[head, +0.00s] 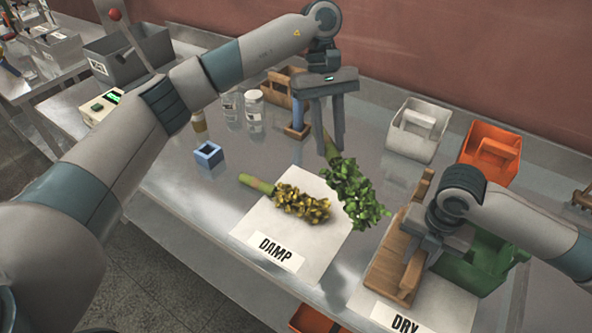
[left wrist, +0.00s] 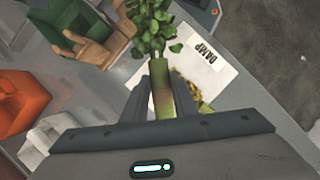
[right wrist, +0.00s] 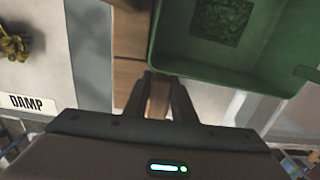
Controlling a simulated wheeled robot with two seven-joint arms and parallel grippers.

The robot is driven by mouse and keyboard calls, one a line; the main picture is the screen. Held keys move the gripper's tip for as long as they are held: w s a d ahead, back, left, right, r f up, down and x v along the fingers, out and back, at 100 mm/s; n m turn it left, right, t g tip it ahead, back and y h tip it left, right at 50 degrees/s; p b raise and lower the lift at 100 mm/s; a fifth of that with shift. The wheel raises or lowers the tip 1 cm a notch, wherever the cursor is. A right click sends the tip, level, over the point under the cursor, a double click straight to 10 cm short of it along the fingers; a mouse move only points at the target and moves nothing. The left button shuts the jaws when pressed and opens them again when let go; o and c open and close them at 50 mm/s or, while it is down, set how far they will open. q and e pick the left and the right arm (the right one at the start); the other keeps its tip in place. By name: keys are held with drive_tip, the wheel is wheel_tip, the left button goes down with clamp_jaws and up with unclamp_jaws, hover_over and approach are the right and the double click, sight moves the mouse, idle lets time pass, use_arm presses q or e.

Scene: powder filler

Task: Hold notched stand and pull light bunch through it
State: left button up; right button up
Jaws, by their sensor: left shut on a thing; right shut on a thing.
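A leafy green bunch (head: 353,192) hangs tilted from my left gripper (head: 331,148), which is shut on its thick green stem (left wrist: 162,92); its leaves are over the back right of the DAMP mat. A second bunch, yellow-brown (head: 300,203), lies on the DAMP mat (head: 318,260); it also shows in the right wrist view (right wrist: 14,42). The wooden notched stand (head: 390,262) is on the DRY mat (head: 450,308). My right gripper (head: 418,262) is shut on a wooden part of it (right wrist: 159,98). The notch itself is not clear to see.
A white caddy (head: 418,130) and an orange caddy (head: 490,150) stand behind. A blue square holder (head: 208,155) and clear jars (head: 253,112) are at left.

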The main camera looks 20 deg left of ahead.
use_arm(q)
drive_tip(key=w+d+r+n+t+h, duration=0.1)
drive_tip(key=w+d+r+n+t, duration=0.1)
drive_tip(key=w+d+r+n, duration=0.5)
drive_tip(key=s+d+f+n, duration=0.1)
drive_tip(key=s+d+f, duration=0.3)
drive_tip(key=d, duration=0.5)
drive_tip(key=shift+d+f+t+h, duration=0.3)
drive_tip(key=shift+d+f+h, duration=0.1)
drive_tip(key=shift+f, duration=0.55)
drive_tip(key=shift+f, duration=0.25)
drive_tip(key=shift+f, duration=3.35)
drive_tip(key=w+a, duration=0.4)
drive_tip(key=a, duration=1)
drive_tip(key=shift+a, duration=0.25)
drive_tip(key=shift+a, duration=0.15)
